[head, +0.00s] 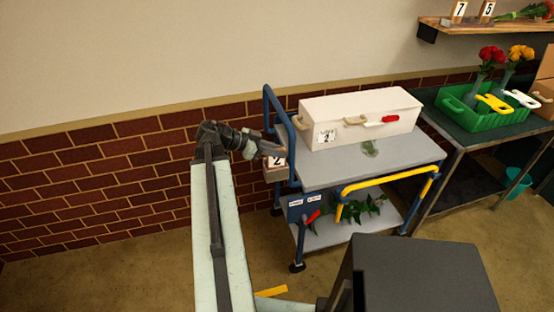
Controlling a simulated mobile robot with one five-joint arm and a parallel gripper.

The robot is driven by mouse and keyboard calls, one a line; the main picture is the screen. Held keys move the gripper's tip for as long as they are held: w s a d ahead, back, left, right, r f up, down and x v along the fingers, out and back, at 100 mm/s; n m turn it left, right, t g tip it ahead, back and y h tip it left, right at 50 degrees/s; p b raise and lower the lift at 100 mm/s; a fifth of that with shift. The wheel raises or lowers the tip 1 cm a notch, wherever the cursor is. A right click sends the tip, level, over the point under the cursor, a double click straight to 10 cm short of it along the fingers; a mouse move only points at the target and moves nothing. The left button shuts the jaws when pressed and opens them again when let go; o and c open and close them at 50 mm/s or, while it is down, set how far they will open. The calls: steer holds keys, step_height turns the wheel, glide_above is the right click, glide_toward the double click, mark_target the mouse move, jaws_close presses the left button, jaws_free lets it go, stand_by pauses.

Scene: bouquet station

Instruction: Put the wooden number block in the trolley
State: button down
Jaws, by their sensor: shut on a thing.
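The trolley (418,153) stands in the middle, with a grey top deck, a lower shelf and a blue push frame at its left end. My gripper (272,150) is at the left end of the trolley, beside the blue frame. It is shut on a wooden number block (276,163) with a white face reading 2. The block appears just left of the blue upright, not resting on the deck. The fingertips are small and partly hidden at the block's top.
Green leaves (362,208) lie on the lower shelf. A yellow rail (385,182) edges the front. A bench with a green crate (515,118) stands right.

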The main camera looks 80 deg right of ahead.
steer(key=shift+f, duration=0.45)
steer(key=c, duration=1.8)
jaws_free()
steer(key=shift+f, duration=0.1)
steer(key=o, duration=0.5)
steer(key=shift+c, duration=0.2)
steer(key=p+v, duration=0.6)
steer(key=v, duration=0.6)
